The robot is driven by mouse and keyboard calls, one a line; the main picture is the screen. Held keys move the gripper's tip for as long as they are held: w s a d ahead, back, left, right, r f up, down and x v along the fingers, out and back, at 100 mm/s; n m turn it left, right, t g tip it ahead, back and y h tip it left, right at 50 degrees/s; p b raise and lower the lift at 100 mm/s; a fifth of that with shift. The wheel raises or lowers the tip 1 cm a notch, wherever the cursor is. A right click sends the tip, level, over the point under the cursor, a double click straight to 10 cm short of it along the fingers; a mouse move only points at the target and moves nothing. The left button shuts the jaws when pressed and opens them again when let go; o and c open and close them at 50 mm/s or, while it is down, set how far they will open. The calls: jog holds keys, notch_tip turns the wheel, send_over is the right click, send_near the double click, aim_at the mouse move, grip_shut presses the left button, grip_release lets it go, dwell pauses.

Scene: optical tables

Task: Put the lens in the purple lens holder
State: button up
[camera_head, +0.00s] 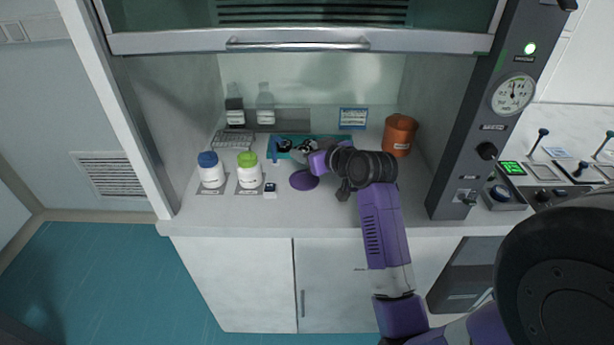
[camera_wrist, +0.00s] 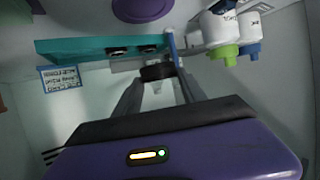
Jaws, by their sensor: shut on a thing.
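My gripper (camera_wrist: 160,82) is shut on a dark, ring-shaped piece (camera_wrist: 157,72), which looks like the lens in its mount, with a pale part below it in the wrist view. In the head view my gripper (camera_head: 304,149) is over the teal tray and largely hides what it holds. A purple disc (camera_head: 304,180) stands on the worktop just in front of the tray; it looks like the purple lens holder or its base. It also shows at the top edge of the wrist view (camera_wrist: 142,8), apart from the held piece. Its upper part is not clear.
White bottles with blue (camera_head: 208,158) and green (camera_head: 247,158) caps stand left. An orange container (camera_head: 399,135) stands right, and a small sign (camera_head: 353,118) stands behind.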

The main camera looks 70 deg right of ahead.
aim_at(307, 183)
notch_tip(307, 183, down, 9)
jog(key=shift+r, duration=0.2)
jog(key=o, duration=1.3)
jog(key=shift+o, duration=0.4)
jog(key=shift+s+a+r, duration=0.1)
jog(key=shift+s+r, duration=0.05)
jog(key=v, duration=1.1)
jog(key=shift+s+a+b, duration=0.2)
jog(key=shift+b, duration=0.2)
